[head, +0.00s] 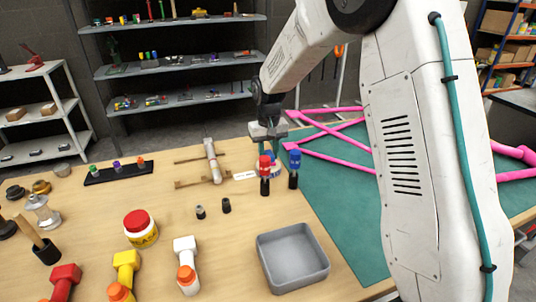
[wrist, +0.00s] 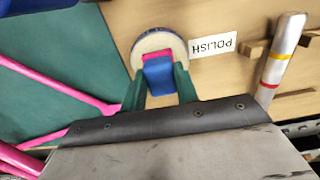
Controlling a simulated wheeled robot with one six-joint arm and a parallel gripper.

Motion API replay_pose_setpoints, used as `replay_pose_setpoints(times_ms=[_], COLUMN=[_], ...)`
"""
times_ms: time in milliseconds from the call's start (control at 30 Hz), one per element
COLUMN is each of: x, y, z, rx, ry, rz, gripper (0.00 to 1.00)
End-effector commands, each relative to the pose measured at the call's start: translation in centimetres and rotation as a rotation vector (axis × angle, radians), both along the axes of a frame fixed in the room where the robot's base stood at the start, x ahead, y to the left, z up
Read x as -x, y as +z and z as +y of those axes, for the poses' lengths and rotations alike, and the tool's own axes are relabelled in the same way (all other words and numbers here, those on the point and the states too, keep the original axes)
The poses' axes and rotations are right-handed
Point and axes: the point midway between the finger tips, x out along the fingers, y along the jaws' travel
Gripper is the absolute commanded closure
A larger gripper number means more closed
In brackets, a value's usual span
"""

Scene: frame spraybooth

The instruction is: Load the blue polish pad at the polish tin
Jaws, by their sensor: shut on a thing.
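The polish tin is a round pale disc with a blue rim (wrist: 142,46), under the fingertips in the wrist view. In the head view the tin (head: 277,171) is partly hidden behind a red-topped black piece. My gripper (wrist: 160,78) points down over the tin and is shut on the blue polish pad (wrist: 158,76), a blue block with a pink end. My gripper (head: 272,148) also shows in the head view, where the held pad cannot be made out clearly. I cannot tell whether the pad touches the tin. A white POLISH label (wrist: 213,46) lies beside it.
Red-topped (head: 265,180) and blue-topped (head: 294,168) black pieces stand close in front of the tin. A silver tube (head: 213,161) rests on wooden supports to the left. Pink frame tubes (head: 340,162) cross the green mat (head: 345,215). A grey tray (head: 292,258) stands nearer.

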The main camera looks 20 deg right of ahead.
Motion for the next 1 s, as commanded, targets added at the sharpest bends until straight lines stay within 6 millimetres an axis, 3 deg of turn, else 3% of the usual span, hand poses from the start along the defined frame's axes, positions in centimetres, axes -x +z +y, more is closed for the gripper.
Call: replay_pose_setpoints(times_ms=[700,1000], x=[-0.1,0.0], y=[5.8,6.2], z=[0.0,0.0], rx=[0.000,0.000], ry=[0.000,0.000], rz=[-0.003,-0.002], gripper=[0.88,0.88])
